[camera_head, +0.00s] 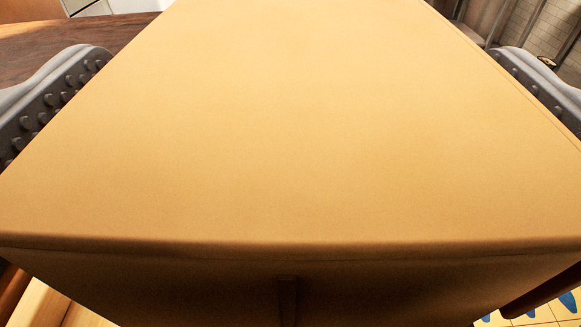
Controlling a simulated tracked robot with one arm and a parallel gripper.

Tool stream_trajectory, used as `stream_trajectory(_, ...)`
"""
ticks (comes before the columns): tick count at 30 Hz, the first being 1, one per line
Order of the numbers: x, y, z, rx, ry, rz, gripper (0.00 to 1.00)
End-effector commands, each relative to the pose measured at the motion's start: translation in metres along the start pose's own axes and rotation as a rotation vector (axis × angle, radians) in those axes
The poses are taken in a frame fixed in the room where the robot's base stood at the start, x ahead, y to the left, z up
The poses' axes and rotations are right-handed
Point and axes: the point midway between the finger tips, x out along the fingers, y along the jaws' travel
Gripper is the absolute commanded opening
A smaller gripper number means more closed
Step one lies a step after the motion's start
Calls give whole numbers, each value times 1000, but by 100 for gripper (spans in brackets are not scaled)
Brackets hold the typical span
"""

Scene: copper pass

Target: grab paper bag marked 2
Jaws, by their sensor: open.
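A large tan paper bag (290,150) fills most of the view, very close to the camera. I see a broad smooth face, a lower edge and a shaded side below it. No number shows on the visible faces, so I cannot tell if it is marked 2. My gripper (300,57) is open, with one grey studded finger at the left and one at the right. The bag lies between the fingers in the picture. I cannot tell whether either finger touches it. The bag hides most of what is behind it.
A dark wooden surface (65,35) shows at the upper left, with a white object (135,6) beyond it. Blue-patterned yellowish tiles (545,311) show at the lower right.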

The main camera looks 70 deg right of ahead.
Motion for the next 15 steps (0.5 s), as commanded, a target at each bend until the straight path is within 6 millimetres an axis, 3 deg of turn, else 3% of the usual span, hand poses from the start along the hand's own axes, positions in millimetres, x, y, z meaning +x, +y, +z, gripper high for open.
stream_trajectory(8, 2, 0, 0, 0, 1, 0, 100)
stream_trajectory(11, 2, 0, 0, 0, 1, 0, 78)
stream_trajectory(15, 2, 0, 0, 0, 1, 0, 40)
